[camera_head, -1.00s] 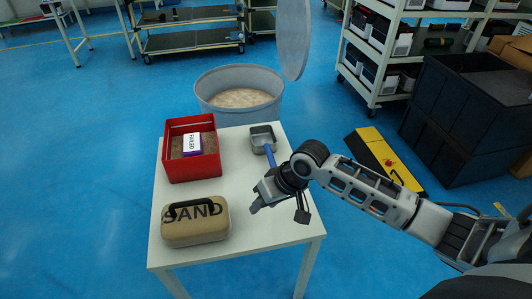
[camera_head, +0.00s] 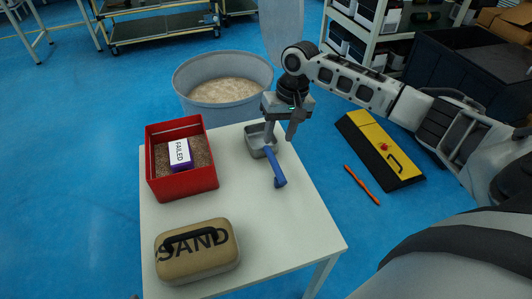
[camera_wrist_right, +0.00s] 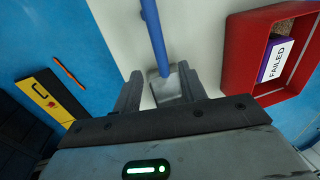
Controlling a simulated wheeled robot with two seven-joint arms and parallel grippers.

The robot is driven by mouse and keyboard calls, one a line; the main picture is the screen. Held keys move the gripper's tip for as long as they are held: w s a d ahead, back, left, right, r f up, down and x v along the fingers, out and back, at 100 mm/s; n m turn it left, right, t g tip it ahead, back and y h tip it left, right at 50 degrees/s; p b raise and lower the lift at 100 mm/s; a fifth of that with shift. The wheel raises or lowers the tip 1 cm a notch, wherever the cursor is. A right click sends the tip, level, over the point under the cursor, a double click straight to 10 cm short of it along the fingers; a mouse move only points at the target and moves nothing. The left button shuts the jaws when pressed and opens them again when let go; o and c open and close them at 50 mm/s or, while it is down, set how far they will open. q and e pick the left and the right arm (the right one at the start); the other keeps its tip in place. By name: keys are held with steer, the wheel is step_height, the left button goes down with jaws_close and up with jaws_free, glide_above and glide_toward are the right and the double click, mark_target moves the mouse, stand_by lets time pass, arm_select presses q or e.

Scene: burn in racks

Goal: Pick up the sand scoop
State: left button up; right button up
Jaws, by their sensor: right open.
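The sand scoop has a grey metal pan (camera_head: 256,138) and a blue handle (camera_head: 277,170). It lies on the white table (camera_head: 240,222) near its far right edge, handle toward the front. My right gripper (camera_head: 280,130) is above the scoop, fingers pointing down. In the right wrist view, the open fingers of my right gripper (camera_wrist_right: 160,90) show on either side of the scoop, with the blue handle (camera_wrist_right: 154,30) running away from the pan (camera_wrist_right: 168,88). Nothing is held. My left gripper is not in view.
A red box (camera_head: 205,182) of sand with a "FAILED" block (camera_head: 180,154) stands left of the scoop. A tan SAND case (camera_head: 198,262) sits at the table's front. A grey sand tub (camera_head: 215,108) stands behind. A yellow-black case (camera_head: 380,148) lies on the floor.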

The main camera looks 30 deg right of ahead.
mark_target(273, 156)
steer(key=f, duration=0.3)
steer(key=a+f+b, duration=0.1)
steer(key=f, duration=0.5)
steer(key=shift+w+a+b, duration=0.2)
steer(key=shift+a+b, duration=0.1)
steer(key=shift+a, duration=0.1)
jaws_close()
